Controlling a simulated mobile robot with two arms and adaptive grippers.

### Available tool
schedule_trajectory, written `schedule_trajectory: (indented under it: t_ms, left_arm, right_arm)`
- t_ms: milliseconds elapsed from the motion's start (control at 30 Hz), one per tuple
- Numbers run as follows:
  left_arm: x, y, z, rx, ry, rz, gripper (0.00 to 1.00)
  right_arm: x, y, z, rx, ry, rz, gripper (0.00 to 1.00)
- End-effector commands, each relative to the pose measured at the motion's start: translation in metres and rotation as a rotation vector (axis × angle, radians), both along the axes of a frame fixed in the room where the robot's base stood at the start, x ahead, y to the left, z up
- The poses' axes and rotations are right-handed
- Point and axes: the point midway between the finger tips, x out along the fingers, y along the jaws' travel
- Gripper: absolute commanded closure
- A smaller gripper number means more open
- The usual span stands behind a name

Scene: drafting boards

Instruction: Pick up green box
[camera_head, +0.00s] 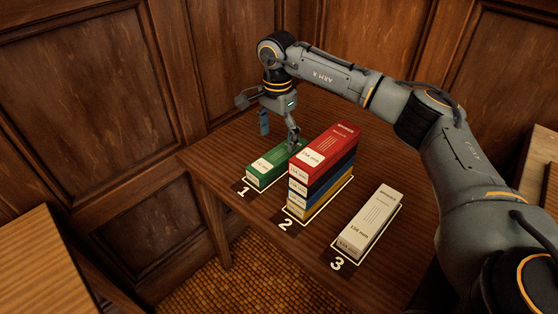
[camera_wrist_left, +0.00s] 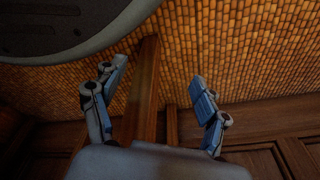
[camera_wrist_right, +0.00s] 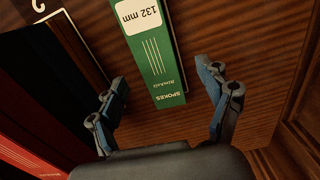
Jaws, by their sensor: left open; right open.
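The green box (camera_head: 268,166) lies on the table at the spot marked 1, left of the stack. In the right wrist view the green box (camera_wrist_right: 157,55) shows between and beyond the fingertips, labelled "132 mm". My right gripper (camera_head: 279,133) is open above the far part of the green box, with one finger to each side and apart from it as far as I can tell. It also shows in the right wrist view (camera_wrist_right: 165,90). My left gripper (camera_wrist_left: 160,85) is open and empty over the tiled floor, away from the table.
A stack with a red box (camera_head: 325,148) on top, over black, blue and yellow ones, stands at spot 2, close to the green box. A white box (camera_head: 370,220) lies at spot 3. Wood-panelled walls (camera_head: 220,60) stand behind the table (camera_head: 262,218).

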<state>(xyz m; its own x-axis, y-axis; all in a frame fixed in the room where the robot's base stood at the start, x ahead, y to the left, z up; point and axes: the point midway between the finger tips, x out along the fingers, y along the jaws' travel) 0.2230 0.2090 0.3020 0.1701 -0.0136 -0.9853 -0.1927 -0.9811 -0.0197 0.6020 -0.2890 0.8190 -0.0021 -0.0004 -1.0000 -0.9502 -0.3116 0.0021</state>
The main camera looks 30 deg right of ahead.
Motion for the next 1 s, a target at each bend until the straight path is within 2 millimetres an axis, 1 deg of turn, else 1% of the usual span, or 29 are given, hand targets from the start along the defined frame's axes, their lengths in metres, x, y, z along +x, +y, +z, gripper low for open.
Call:
schedule_trajectory:
  t_ms: [33, 267, 433, 533, 633, 800, 967, 1000]
  left_arm:
    - [0.001, 0.0, 0.001, 0.0, -0.001, 0.0, 0.26]
    - [0.002, 0.0, 0.002, 0.001, -0.001, 0.0, 0.26]
    - [0.003, 0.0, 0.002, 0.001, -0.001, 0.0, 0.26]
    - [0.005, 0.0, 0.004, 0.001, -0.001, 0.0, 0.26]
    - [0.009, -0.001, 0.008, -0.001, -0.008, 0.0, 0.26]
    - [0.009, -0.001, 0.009, -0.001, -0.009, 0.001, 0.26]
    - [0.004, -0.001, 0.007, -0.001, -0.002, 0.001, 0.26]
    - [0.003, -0.001, 0.007, 0.0, 0.0, 0.001, 0.26]
  right_arm:
    - [0.0, 0.0, -0.005, 0.001, 0.0, 0.001, 0.22]
    - [-0.002, 0.0, -0.018, 0.001, 0.0, 0.001, 0.22]
    - [-0.007, -0.001, -0.043, 0.001, 0.001, 0.001, 0.22]
    - [-0.006, 0.0, -0.056, 0.001, 0.0, 0.001, 0.22]
    - [-0.006, 0.0, -0.061, 0.001, -0.001, 0.001, 0.22]
    - [-0.006, 0.0, -0.061, 0.001, -0.001, 0.002, 0.22]
    - [-0.006, 0.0, -0.061, 0.001, -0.001, 0.001, 0.54]
    - [-0.006, 0.0, -0.061, 0.001, -0.001, 0.001, 0.62]
